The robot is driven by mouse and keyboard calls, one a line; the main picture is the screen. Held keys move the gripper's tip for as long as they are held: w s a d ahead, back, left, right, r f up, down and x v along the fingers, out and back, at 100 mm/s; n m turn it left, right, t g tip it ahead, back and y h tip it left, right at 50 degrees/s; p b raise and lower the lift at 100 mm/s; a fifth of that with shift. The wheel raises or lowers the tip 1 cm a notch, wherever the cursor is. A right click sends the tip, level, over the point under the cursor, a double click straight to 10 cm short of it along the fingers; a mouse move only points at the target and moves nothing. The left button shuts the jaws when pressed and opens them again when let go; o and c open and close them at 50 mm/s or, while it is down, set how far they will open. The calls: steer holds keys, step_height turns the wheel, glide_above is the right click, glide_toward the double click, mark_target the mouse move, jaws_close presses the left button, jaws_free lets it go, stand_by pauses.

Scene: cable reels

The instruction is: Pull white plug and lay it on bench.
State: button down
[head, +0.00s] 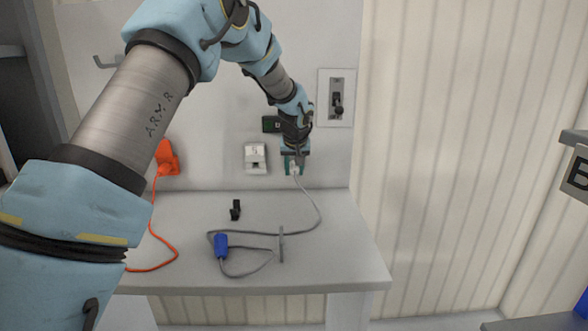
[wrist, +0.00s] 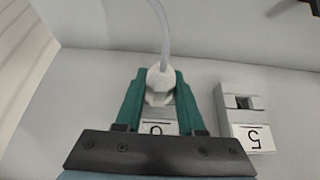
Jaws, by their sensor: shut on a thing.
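The white plug (wrist: 160,84) sits between the green fingers of my gripper (wrist: 158,94) in the wrist view, and the gripper is shut on it. The plug is at the front of a white wall socket (wrist: 158,128) with a partly hidden number label. I cannot tell how deep it sits in the socket. In the head view my gripper (head: 294,163) is at the wall above the bench (head: 340,262), with the plug (head: 295,171) just showing at its tip. A grey cable (head: 316,205) hangs from the plug down to the bench.
A blue connector (head: 221,245) lies on the bench by the looped cable, near a grey upright piece (head: 281,245) and a small black part (head: 235,210). Socket 5 (head: 255,158) and an orange plug (head: 168,160) are further left. The bench's right side is clear.

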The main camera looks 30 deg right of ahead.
steer(key=shift+s+a+b, duration=0.35)
steer(key=shift+s+b, duration=0.3)
steer(key=shift+s, duration=0.1)
steer(key=shift+s+a+b, duration=0.4)
steer(key=shift+s+b, duration=0.2)
steer(key=shift+s, duration=0.2)
steer(key=shift+s+a+b, duration=0.35)
steer(key=shift+s+b, duration=0.3)
steer(key=shift+s, duration=0.1)
stand_by(1.4)
